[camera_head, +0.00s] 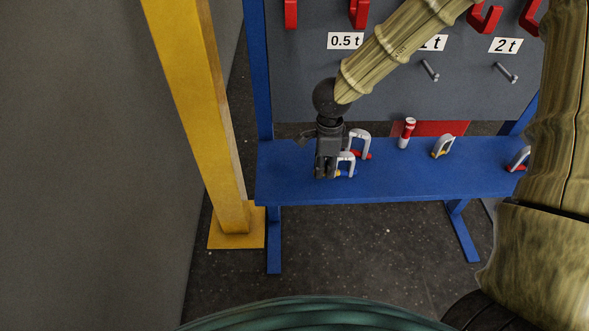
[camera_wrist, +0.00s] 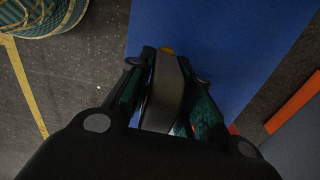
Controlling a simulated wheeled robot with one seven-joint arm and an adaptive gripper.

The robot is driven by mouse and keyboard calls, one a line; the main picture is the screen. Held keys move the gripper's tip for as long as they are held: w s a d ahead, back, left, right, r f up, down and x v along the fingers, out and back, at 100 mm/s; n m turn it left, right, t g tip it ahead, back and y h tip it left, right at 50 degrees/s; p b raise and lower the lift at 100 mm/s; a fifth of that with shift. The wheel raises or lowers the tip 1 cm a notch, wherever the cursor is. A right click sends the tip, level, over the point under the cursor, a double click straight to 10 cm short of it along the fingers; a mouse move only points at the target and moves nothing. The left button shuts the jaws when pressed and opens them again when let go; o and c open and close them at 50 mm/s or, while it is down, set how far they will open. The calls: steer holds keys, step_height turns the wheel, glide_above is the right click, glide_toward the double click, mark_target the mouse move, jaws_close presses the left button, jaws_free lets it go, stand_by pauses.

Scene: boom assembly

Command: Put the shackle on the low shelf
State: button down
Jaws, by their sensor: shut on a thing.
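My gripper (camera_head: 322,172) is at the left end of the blue low shelf (camera_head: 285,185). It is shut on a grey shackle with a yellow pin end (camera_head: 346,163), which shows partly beside the fingers. In the wrist view, the shackle's grey body (camera_wrist: 165,95) is between my fingers (camera_wrist: 168,85), over the blue surface (camera_wrist: 225,40). I cannot tell whether the shackle touches the shelf. Much of it is hidden by the gripper.
A shackle with a red pin (camera_head: 361,143) stands just behind the held one. A red and white can (camera_head: 407,133), a yellow-pinned shackle (camera_head: 442,146) and a red-pinned shackle (camera_head: 518,158) stand farther right. A yellow post (camera_head: 200,110) rises at the left. The shelf's front middle is clear.

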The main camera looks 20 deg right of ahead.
steer(key=b, duration=0.1)
glide_above(292, 178)
steer(key=shift+s+d+f, duration=0.2)
steer(key=shift+d+f, duration=0.15)
steer(key=shift+d, duration=0.05)
steer(key=shift+w+a+f+b, duration=0.2)
steer(key=shift+w+a+b, duration=0.1)
steer(key=shift+a, duration=0.15)
steer(key=shift+d+f+b, duration=0.1)
steer(key=shift+f+b, duration=0.45)
steer(key=shift+f, duration=1.05)
steer(key=shift+f, duration=0.1)
steer(key=c, duration=1.3)
jaws_free()
step_height(292, 178, up, 12)
steer(key=p, duration=0.3)
